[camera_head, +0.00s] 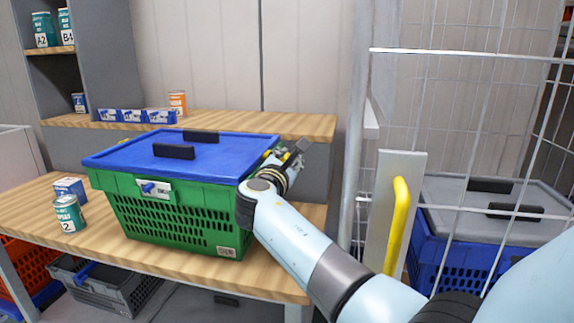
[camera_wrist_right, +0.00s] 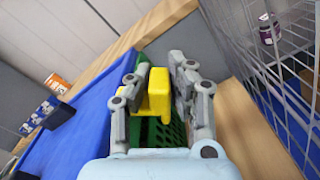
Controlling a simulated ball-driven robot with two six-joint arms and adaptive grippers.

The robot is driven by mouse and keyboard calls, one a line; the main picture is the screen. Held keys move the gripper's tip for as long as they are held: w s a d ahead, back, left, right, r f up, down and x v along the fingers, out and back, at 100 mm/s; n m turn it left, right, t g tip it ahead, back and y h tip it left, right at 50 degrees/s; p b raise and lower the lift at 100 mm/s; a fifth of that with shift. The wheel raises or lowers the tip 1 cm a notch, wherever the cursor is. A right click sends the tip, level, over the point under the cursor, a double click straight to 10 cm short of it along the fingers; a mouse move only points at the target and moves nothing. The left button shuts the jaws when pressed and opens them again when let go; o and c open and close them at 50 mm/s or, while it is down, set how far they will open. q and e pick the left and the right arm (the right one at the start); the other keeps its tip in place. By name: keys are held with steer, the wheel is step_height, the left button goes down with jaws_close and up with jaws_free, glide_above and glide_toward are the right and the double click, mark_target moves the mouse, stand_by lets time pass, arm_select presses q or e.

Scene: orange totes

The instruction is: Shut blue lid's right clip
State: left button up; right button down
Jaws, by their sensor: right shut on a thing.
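The blue lid (camera_head: 220,156) lies on the green crate (camera_head: 190,222) on the wooden table, with two black handles on top. My right gripper (camera_head: 288,152) is at the right end of the crate, by the lid's edge. In the right wrist view my right gripper (camera_wrist_right: 165,80) has its two grey fingers on either side of the yellow clip (camera_wrist_right: 158,95) and is shut on it. The clip stands beside the blue lid's edge (camera_wrist_right: 95,115), with the green crate wall (camera_wrist_right: 168,134) below. The fingers hide part of the clip. My left gripper is out of view.
A wire cage (camera_head: 470,51) with a yellow handle (camera_head: 397,225) stands to the right.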

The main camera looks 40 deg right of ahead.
steer(key=shift+f+m+b, duration=0.2)
steer(key=shift+m+b, duration=0.1)
steer(key=shift+m, duration=0.1)
steer(key=c, duration=1.2)
jaws_free()
steer(key=v, duration=0.7)
steer(key=shift+a, duration=0.2)
steer(key=shift+s, duration=0.1)
